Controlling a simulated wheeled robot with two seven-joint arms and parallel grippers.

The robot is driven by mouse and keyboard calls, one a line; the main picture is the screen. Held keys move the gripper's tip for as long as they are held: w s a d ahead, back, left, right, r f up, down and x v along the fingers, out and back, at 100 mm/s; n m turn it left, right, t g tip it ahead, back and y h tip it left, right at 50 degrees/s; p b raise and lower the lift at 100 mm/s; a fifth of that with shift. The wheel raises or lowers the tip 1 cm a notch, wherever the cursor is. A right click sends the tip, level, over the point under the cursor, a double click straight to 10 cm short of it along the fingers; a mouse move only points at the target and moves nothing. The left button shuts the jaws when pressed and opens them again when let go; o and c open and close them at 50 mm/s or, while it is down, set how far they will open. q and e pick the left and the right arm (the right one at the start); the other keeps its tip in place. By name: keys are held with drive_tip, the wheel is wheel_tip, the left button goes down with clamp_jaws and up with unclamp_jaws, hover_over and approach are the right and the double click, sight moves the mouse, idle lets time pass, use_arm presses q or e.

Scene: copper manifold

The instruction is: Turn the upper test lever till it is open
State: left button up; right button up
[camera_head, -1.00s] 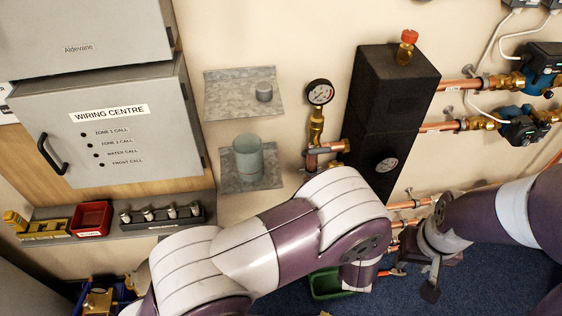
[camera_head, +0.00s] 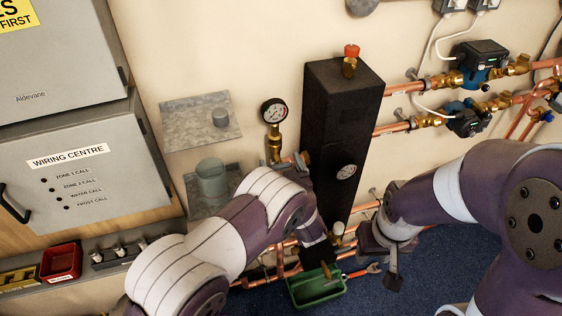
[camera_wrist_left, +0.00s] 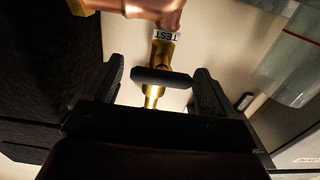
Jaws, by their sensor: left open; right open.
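In the left wrist view a brass test valve (camera_wrist_left: 153,95) carries a white TEST tag (camera_wrist_left: 166,36) and a dark lever (camera_wrist_left: 160,78) lying crosswise to its body. My left gripper (camera_wrist_left: 158,84) is open, with one finger on each side of the lever. A small gap shows at the right finger; contact at the left is hard to tell. My right gripper (camera_head: 393,278) is open and empty to the right, over the blue floor.
The black insulated body (camera_head: 340,110) bears a gauge and copper pipes (camera_head: 395,127). A pressure gauge (camera_head: 273,112) stands left of it. A green bin (camera_head: 314,290) is under my left gripper. A glass jar (camera_head: 211,180) sits on a wall shelf, near the left arm.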

use_arm(q)
drive_tip(key=shift+a, duration=0.1)
drive_tip(key=shift+c, duration=0.3)
drive_tip(key=c, duration=0.9)
drive_tip(key=shift+f+n+b, duration=0.2)
drive_tip(key=shift+n+b, duration=0.5)
drive_tip(key=shift+b, duration=0.25)
drive_tip(key=n+b, duration=0.2)
drive_tip(key=b, duration=0.1)
drive_tip(key=n+b, duration=0.6)
drive_tip(key=shift+a+f, duration=0.2)
drive_tip(key=shift+f, duration=0.1)
drive_tip(key=n+b, duration=0.7)
drive_tip(key=b, duration=0.4)
drive_tip(key=shift+f, duration=0.15)
drive_tip(key=shift+r+n+b, duration=0.2)
drive_tip(key=shift+n+b, duration=0.7)
drive_tip(key=shift+b, duration=0.25)
